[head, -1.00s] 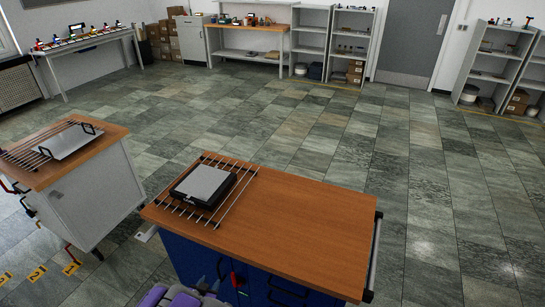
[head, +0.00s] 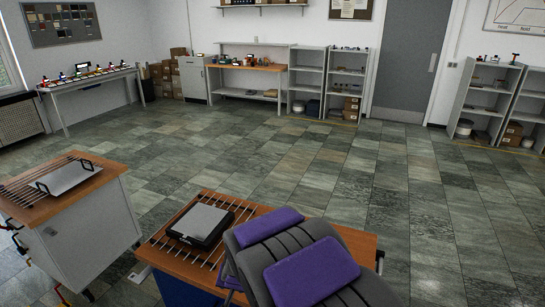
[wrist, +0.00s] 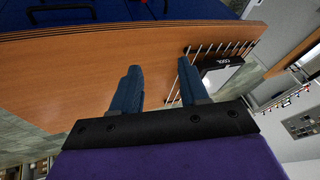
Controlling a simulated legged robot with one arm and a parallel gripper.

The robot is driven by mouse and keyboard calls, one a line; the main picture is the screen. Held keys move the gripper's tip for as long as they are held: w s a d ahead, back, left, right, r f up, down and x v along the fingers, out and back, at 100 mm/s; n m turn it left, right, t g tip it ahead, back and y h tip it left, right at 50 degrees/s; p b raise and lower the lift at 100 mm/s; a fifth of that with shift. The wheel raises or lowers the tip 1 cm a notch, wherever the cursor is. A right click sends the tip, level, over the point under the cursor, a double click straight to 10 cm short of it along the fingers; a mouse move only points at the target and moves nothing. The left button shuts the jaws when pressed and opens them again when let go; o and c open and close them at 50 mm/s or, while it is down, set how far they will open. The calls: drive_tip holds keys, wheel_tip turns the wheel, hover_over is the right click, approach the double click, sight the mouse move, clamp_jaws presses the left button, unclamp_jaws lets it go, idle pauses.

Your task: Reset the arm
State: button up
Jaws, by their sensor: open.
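My gripper (wrist: 158,82) shows in the wrist view with its two blue fingers apart and nothing between them. Its fingers point at the wooden top of the near workbench (wrist: 100,65), which looks tilted in this view. My arm (head: 300,255), dark grey with purple pads, covers the right part of this workbench in the head view. The fingers cannot be made out there. A flat black device with a grey top (head: 200,223) sits on the metal bars at the bench's left end, left of my arm. Its dark edge also shows in the wrist view (wrist: 222,62).
A second cabinet (head: 75,235) with a wooden top stands at the left, carrying a metal tray (head: 70,178) with black handles on bars. Shelves (head: 348,85), a far bench (head: 250,67) and a grey door (head: 408,60) line the back wall. The tiled floor between is clear.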

drive_tip(key=s+d+r+g+h, duration=0.1)
drive_tip(key=s+d+r, duration=0.3)
drive_tip(key=s+d, duration=0.4)
drive_tip(key=s+d+r+g, duration=0.3)
drive_tip(key=s+d, duration=0.5)
drive_tip(key=s, duration=0.6)
drive_tip(key=s+d+r+n+g+h, duration=0.1)
drive_tip(key=s+d+r+g, duration=0.1)
drive_tip(key=s+d+r, duration=0.4)
drive_tip(key=s+d, duration=0.3)
drive_tip(key=s, duration=0.2)
drive_tip(key=shift+s+h, duration=0.2)
drive_tip(key=shift+h, duration=0.1)
